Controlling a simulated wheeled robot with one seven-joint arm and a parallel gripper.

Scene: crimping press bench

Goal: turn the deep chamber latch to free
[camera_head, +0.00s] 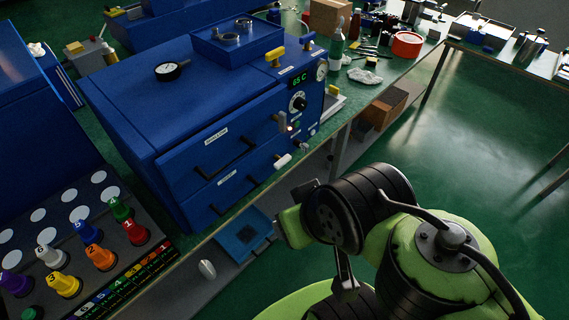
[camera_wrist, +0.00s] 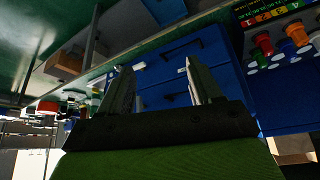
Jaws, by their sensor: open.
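The blue chamber cabinet (camera_head: 190,95) has two front drawers, an upper one (camera_head: 225,135) and a lower one (camera_head: 232,185), each with a black bar handle. Their labels are too small to read. A grey latch (camera_head: 282,122) sits at the right of the upper drawer. A pale latch handle (camera_head: 282,161) sticks out beside the lower drawer, slanted. I cannot tell which chamber is the deep one. My gripper (camera_wrist: 158,70) is open and empty in the wrist view, apart from the blue drawer fronts (camera_wrist: 185,65) beyond it. In the head view its fingers are not clearly visible.
A control panel with a green display (camera_head: 299,79) and a black dial (camera_head: 299,103) is right of the drawers. A rack of coloured knobs (camera_head: 100,257) stands at lower left. A red ring (camera_head: 407,44) and bottles are farther back. The green floor (camera_head: 450,130) at right is clear.

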